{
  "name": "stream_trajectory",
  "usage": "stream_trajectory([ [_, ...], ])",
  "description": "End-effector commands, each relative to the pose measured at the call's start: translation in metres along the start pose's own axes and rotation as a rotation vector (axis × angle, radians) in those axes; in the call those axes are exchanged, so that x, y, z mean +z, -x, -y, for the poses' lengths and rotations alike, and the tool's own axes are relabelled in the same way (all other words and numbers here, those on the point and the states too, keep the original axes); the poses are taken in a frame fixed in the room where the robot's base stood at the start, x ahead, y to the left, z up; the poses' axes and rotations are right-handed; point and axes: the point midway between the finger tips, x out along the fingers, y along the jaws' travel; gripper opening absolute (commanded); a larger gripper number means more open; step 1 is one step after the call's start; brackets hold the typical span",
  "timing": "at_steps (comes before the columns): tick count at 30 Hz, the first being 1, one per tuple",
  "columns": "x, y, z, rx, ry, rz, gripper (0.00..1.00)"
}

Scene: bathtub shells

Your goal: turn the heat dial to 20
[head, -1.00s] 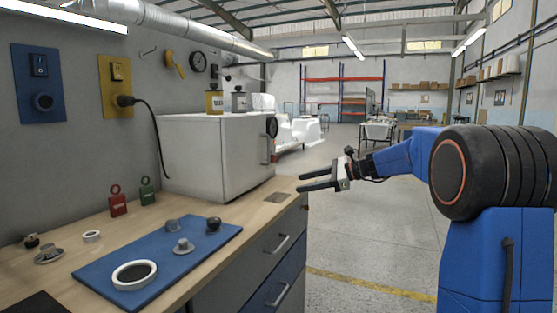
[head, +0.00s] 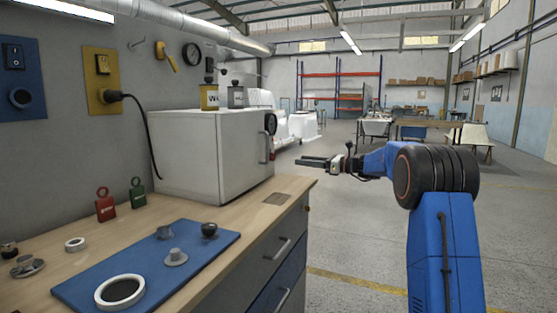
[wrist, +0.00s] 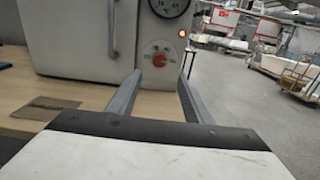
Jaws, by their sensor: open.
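The heat dial (wrist: 159,60), a small red knob on a pale round plate, is on the front of the white oven (head: 190,160). In the wrist view it shows just beyond and between my fingertips, apart from them. Its marks are too small to read. In the head view I cannot make out the red knob. My gripper (wrist: 160,82) is open and empty, its two grey fingers pointing at the oven front. In the head view my gripper (head: 302,162) is to the right of the oven, at about mid-height.
A round gauge (wrist: 170,4) is above the dial, with a lit orange lamp (wrist: 182,33) beside it. The oven handle (wrist: 112,28) is to the left. The wooden bench (head: 110,235) holds a blue mat (head: 205,245) with small parts. Open floor lies to the right.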

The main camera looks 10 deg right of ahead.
Motion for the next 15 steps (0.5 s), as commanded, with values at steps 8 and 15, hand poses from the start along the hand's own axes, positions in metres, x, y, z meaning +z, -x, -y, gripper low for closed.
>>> stream_trajectory([
  [8,-0.001,-0.051,-0.001,0.002,-0.001,0.0,0.46],
  [15,0.0,-0.091,-0.001,0.002,0.001,0.0,0.46],
])
